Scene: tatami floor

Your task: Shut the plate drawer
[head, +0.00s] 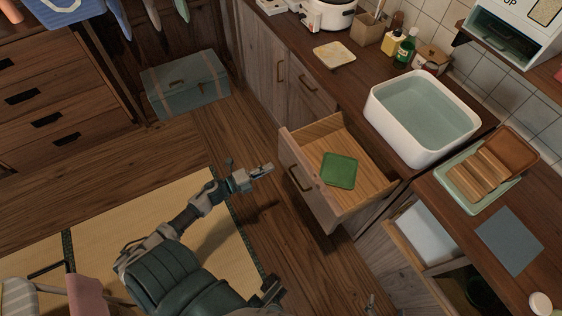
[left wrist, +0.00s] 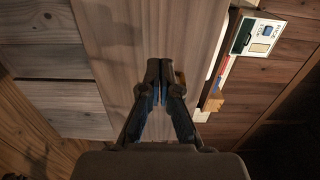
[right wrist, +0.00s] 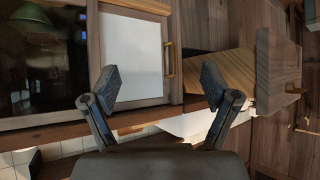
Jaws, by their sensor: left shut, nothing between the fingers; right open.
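The plate drawer (head: 318,207) is pulled out from the counter, with a flat green plate (head: 340,170) lying inside. Its front carries a dark handle (head: 299,178). My left gripper (head: 268,169) is shut and empty, just left of the drawer front. In the left wrist view its closed fingers (left wrist: 160,72) point at a wooden panel (left wrist: 120,30); whether they touch it I cannot tell. My right gripper (right wrist: 160,86) is open and empty in the right wrist view.
A white basin (head: 400,139) sits on the counter above. A grey-blue chest (head: 186,85) stands at the back.

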